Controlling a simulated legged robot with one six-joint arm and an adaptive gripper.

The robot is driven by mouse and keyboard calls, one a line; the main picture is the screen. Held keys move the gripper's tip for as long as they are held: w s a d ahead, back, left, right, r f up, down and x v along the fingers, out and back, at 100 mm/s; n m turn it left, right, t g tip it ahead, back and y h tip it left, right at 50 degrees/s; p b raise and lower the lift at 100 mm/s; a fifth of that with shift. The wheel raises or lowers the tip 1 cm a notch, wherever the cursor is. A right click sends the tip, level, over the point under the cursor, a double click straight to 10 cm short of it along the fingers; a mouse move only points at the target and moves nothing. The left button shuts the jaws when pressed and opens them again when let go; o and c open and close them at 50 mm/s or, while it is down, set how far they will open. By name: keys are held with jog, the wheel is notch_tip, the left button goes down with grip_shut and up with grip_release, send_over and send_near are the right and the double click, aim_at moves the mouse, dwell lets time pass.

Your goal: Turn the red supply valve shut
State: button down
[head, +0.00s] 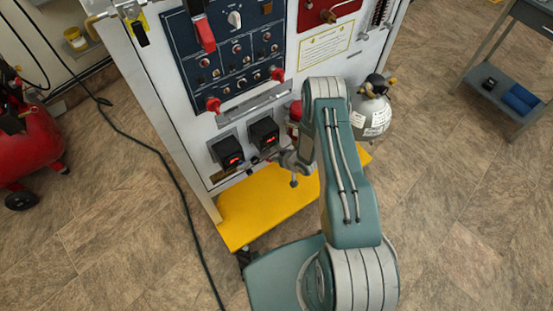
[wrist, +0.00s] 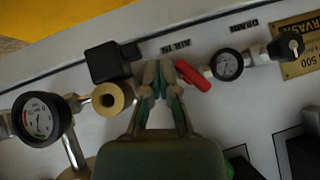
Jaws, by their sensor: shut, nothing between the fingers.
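In the wrist view, a red valve handle (wrist: 192,76) sits on a metal fitting on the white panel, slanting down to the right. My gripper (wrist: 163,72) is shut and empty. Its fingertips are just left of the red handle, very close to it; whether they touch it I cannot tell. In the head view, my arm reaches to the lower front of the panel cart (head: 150,75). There my fingertips are hard to make out, and I cannot pick out this handle.
In the wrist view, a pressure gauge (wrist: 227,65) stands right of the handle. A brass fitting (wrist: 108,99), black box (wrist: 110,62) and second gauge (wrist: 40,117) stand left. In the head view, a yellow base (head: 262,205) juts out below; a grey cylinder (head: 371,117) stands right.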

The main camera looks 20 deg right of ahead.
jog(key=v, duration=1.2)
jog(key=shift+a+r, duration=0.2)
jog(key=shift+a, duration=0.2)
jog(key=shift+s, duration=0.1)
